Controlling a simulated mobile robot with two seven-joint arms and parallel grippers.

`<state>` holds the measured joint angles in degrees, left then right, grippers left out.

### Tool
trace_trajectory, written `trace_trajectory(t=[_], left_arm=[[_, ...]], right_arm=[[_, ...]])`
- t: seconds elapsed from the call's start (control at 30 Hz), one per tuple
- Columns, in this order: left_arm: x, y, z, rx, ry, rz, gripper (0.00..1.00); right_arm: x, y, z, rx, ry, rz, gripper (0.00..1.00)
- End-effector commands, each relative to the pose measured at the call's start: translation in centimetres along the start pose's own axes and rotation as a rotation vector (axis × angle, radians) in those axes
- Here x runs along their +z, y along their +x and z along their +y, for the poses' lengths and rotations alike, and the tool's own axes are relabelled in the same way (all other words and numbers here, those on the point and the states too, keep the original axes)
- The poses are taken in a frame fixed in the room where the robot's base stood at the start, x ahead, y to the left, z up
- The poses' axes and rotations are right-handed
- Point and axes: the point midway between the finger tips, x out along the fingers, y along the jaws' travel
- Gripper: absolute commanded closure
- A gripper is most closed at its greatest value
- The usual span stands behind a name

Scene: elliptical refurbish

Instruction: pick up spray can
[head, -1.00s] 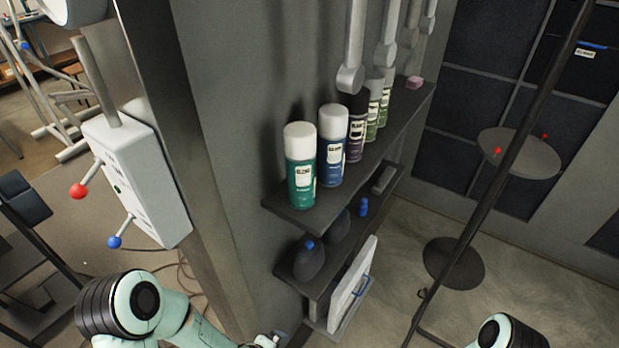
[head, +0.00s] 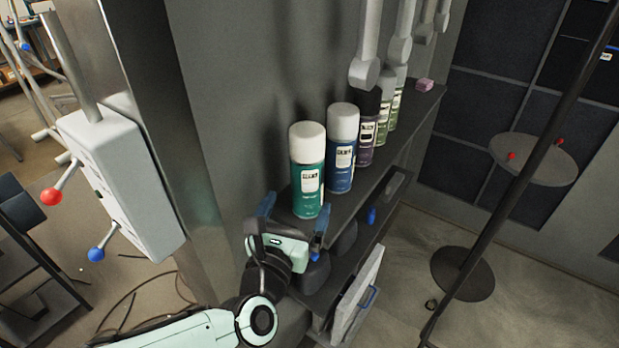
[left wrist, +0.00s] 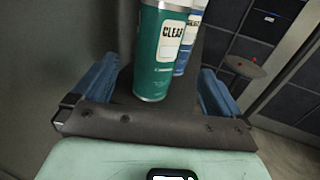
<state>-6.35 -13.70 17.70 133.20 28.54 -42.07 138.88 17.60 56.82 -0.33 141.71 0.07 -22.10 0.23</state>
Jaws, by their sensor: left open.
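Several spray cans stand upright in a row on the top shelf. The nearest is a green can (head: 308,172) with a white cap, and behind it is a blue can (head: 341,150). My left gripper (head: 292,222) is open, at the near end of the shelf, just in front of and low on the green can. In the left wrist view the green can (left wrist: 159,50) stands between the two blue fingers, ahead of the palm, with its cap out of frame. The blue can (left wrist: 188,40) shows partly behind it. My right gripper is not in view.
The shelf (head: 372,172) is fixed to a grey wall (head: 225,100) close on the left. Grey tools (head: 366,60) hang above the farther cans. A lower shelf holds dark items. A round stand (head: 533,160) with a dark pole is to the right.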

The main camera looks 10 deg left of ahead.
Motion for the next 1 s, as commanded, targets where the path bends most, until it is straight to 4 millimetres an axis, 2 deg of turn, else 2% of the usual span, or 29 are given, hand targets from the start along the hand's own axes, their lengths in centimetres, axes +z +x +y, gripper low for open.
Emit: trace_trajectory(t=[0.1,0.2,0.43,0.7,0.8,1.0], left_arm=[[0.0,2.5,0.0,0.001,0.000,0.004,0.01],[0.1,4.0,0.0,0.000,0.002,0.003,0.01],[0.0,5.7,0.1,0.001,0.003,0.003,0.01],[0.3,9.6,0.4,0.000,0.003,0.002,0.01],[0.2,10.2,0.4,0.001,0.003,0.002,0.01],[0.1,10.3,0.4,0.000,0.003,0.002,0.01]], right_arm=[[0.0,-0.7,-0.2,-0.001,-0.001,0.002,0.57],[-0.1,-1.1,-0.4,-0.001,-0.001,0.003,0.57],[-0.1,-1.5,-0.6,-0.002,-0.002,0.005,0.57],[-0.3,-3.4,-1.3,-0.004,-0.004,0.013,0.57],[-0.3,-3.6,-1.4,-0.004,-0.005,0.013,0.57],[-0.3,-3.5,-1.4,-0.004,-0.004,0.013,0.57]])
